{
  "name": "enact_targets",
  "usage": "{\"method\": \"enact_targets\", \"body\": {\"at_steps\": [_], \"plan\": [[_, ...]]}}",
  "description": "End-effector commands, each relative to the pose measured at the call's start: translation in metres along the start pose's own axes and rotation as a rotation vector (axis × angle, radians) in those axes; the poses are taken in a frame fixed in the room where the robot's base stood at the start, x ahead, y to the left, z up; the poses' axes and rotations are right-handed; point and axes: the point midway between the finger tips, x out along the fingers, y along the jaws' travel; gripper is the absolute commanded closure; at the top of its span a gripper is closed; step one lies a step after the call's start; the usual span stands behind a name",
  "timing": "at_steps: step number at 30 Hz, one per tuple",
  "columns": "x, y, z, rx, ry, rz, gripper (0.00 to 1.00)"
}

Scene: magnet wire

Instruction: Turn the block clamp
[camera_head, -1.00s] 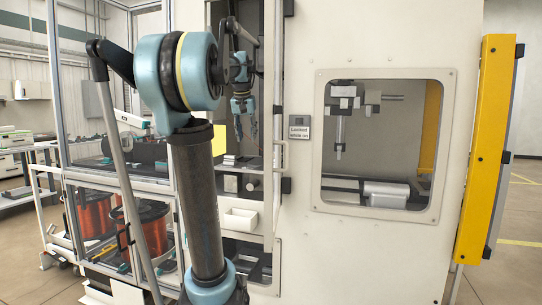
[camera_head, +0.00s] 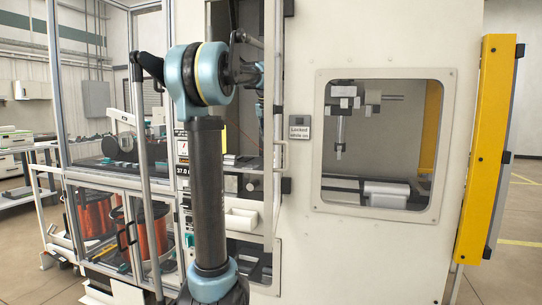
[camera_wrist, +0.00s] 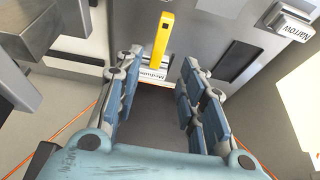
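In the wrist view my gripper (camera_wrist: 158,78) is open, its two blue-padded fingers apart with nothing between the pads. A yellow bar (camera_wrist: 163,38) stands just beyond the fingertips, with a pale block labelled "Medium" (camera_wrist: 150,73) at its lower end. I cannot tell for sure whether the yellow bar is part of the block clamp. A light block labelled "NARROW" (camera_wrist: 290,22) sits at the upper right. In the head view my arm and the door frame hide most of the gripper inside the machine opening.
Thin orange wire (camera_wrist: 75,120) runs past my gripper in the wrist view. Grey metal parts (camera_wrist: 45,30) crowd the upper left. In the head view, the white machine panel (camera_head: 380,250) stands right of the opening, and copper-coloured spools (camera_head: 97,222) sit at left.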

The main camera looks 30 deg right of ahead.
Motion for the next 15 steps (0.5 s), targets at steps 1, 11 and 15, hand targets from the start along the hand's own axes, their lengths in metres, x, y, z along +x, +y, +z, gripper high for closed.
{"method": "enact_targets", "body": {"at_steps": [1,11,15], "plan": [[0.009,0.0,0.0,0.0,0.0,0.0,0.63],[0.066,0.0,0.0,0.0,0.0,0.0,0.63],[0.083,0.0,0.0,0.0,0.0,0.0,0.63]]}}
